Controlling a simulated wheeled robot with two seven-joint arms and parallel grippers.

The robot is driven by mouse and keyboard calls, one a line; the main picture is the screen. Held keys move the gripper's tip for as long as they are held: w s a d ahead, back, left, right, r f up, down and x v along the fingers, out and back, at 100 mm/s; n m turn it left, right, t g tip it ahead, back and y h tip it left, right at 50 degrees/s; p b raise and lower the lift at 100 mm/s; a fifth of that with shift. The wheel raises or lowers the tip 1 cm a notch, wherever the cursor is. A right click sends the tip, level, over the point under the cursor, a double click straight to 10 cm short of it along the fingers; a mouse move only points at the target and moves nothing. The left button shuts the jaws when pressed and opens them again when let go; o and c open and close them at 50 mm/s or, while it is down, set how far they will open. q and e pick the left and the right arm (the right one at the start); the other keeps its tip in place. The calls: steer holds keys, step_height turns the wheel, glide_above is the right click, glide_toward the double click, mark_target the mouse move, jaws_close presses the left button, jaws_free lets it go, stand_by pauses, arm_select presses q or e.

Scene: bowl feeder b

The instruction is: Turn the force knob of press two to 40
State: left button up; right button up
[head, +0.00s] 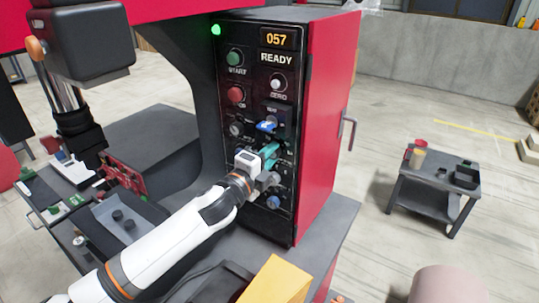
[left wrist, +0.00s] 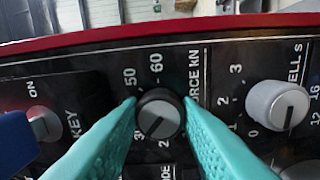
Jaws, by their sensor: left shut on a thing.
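The force knob (left wrist: 160,114) is a round dark knob with a grey face on the black panel, beside the printed words "FORCE kN". Scale numbers 50 and 60 show above it; the lower numbers are partly hidden. A dark line on its face runs from upper right to lower left; I cannot tell its exact reading. My left gripper (left wrist: 161,112) has its teal fingers on both sides of the knob and is shut on it. In the head view my left gripper (head: 271,153) is at the press panel (head: 305,100) and hides the knob. My right gripper is not in view.
The panel display (head: 276,39) reads 057, with READY below and a green lamp (head: 215,30) lit. A side handle (head: 349,133) sticks out at right. A small table (head: 433,184) stands farther right.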

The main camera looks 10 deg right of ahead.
arm_select(q)
steer(key=m+p, duration=0.2)
steer(key=m, duration=0.7)
steer(key=shift+m, duration=0.6)
steer(key=o, duration=1)
steer(key=shift+c, duration=0.2)
steer(key=shift+a, duration=0.1)
steer(key=b+v, duration=0.2)
steer(key=v, duration=1)
steer(key=shift+w, duration=0.15)
